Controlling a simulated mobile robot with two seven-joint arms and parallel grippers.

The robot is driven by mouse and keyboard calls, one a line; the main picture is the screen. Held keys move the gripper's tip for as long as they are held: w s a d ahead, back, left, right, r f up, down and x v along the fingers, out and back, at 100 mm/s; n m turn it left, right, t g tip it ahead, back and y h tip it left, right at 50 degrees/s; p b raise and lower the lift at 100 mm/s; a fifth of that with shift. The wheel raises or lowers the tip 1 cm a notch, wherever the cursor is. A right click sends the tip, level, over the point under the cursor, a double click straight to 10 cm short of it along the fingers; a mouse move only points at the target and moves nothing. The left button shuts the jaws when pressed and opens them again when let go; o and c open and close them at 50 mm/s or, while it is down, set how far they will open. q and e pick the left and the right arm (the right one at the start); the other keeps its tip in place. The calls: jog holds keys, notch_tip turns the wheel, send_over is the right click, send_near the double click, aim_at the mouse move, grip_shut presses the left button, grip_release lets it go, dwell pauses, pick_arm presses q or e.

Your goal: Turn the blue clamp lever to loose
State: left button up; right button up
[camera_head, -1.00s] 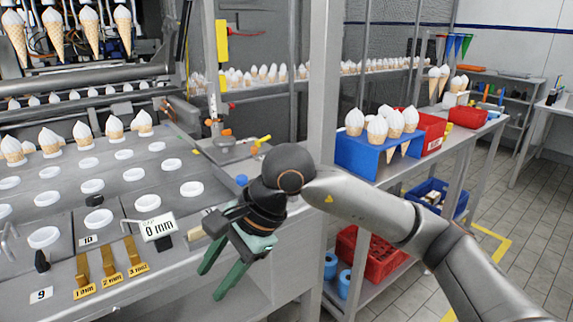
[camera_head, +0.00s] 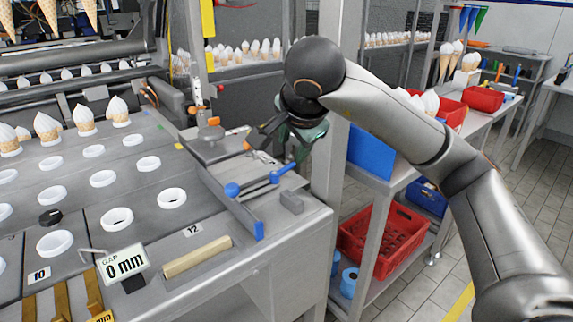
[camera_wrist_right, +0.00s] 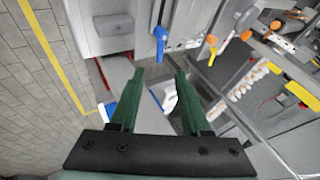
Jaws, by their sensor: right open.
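The blue clamp lever (camera_head: 262,182) is a bar with a round knob at its left end and a raised handle at its right end. It sits on the right part of the metal machine table, beside a grey fence. My right gripper (camera_head: 300,156) is open and just beyond the lever's handle, apart from it; its green fingers are partly hidden by my wrist. In the right wrist view, a blue handle (camera_wrist_right: 161,45) shows just past the gap between the open fingertips (camera_wrist_right: 159,75), with nothing between them. My left gripper is not in view.
The fence (camera_head: 232,203) with a blue end stands close by the lever. An upright post (camera_head: 328,170) rises behind my right wrist. Orange-tipped fittings (camera_head: 213,122) sit behind the lever. A "0 mm" gap sign (camera_head: 123,262) and white rings are to the left.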

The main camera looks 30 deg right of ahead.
aim_at(287, 168)
jog(key=b+x, duration=0.1)
jog(key=x, duration=0.9)
jog(key=shift+w+f, duration=0.15)
grip_shut()
